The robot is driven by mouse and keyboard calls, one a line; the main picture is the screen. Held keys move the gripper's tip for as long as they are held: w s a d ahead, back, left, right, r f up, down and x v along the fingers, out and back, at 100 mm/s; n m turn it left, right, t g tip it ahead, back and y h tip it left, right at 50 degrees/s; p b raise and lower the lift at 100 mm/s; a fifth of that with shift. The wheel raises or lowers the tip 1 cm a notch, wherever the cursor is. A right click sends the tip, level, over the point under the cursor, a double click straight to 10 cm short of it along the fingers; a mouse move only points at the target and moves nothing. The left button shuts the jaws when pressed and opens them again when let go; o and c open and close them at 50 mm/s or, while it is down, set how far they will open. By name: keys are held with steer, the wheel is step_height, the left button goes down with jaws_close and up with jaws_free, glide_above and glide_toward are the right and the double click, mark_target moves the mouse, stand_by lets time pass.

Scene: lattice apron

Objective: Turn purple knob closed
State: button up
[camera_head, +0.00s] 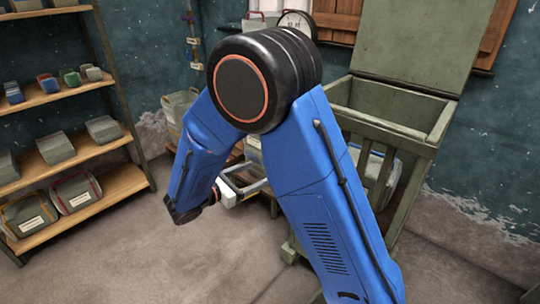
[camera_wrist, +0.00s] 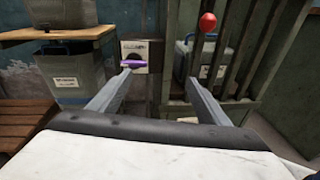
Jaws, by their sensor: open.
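The purple knob (camera_wrist: 133,63) shows in the wrist view, left of centre, on a pale plate (camera_wrist: 138,50) with dark lettering too small to read. Its purple handle lies roughly level across a dark round base. My gripper (camera_wrist: 155,73) is open, its two grey fingers spread wide with nothing between them. The knob lies beyond the left fingertip and appears apart from it, though the gap is hard to judge. In the head view my gripper (camera_head: 245,185) is partly hidden behind my blue arm, and the knob cannot be seen there.
A red ball-shaped handle (camera_wrist: 207,22) stands beyond the right finger, before the green slatted bin (camera_wrist: 252,65). The bin (camera_head: 385,105) has a raised lid in the head view. A wooden shelf (camera_head: 75,205) with boxes stands at left. Bare floor (camera_head: 130,260) lies between.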

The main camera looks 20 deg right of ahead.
steer(key=w+a+f+n+t, duration=0.2)
steer(key=a, duration=0.3)
steer(key=x, duration=1.7)
steer(key=shift+w+r, duration=0.2)
steer(key=shift+w, duration=0.2)
steer(key=shift+c, duration=0.3)
steer(key=c, duration=1)
